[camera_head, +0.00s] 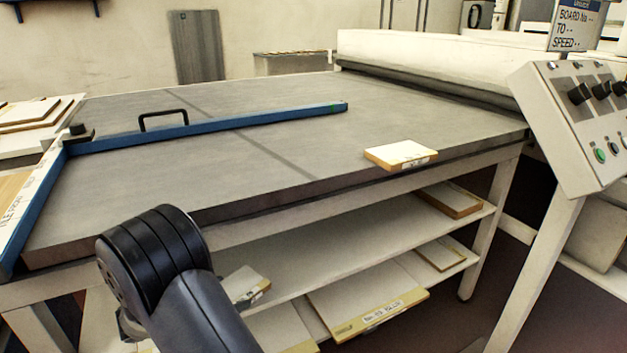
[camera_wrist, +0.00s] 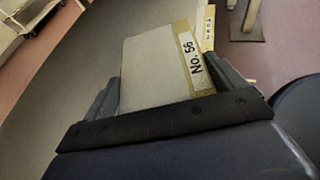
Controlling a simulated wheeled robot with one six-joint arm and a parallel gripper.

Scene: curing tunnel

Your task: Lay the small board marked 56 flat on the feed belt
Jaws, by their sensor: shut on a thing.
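The small board marked "No. 56" (camera_wrist: 150,65) is pale, with a yellow edge strip carrying its label. In the wrist view it sits between the two fingers of my gripper (camera_wrist: 170,90), which is shut on it. The feed belt (camera_head: 400,112) is the wide grey surface in the head view, with a dark seam across it. In the head view my arm rises at the bottom left, in front of the belt's near edge, and my gripper is not clearly visible. A small pale board (camera_head: 243,283) shows beside my arm; I cannot tell whether it is the held one.
A blue guide bar (camera_head: 240,119) with a black handle lies across the belt. Another small board (camera_head: 401,154) lies at the belt's near edge. Boards rest on shelves below, including a large labelled one (camera_head: 365,300). A control box (camera_head: 580,120) stands at right. The belt's middle is clear.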

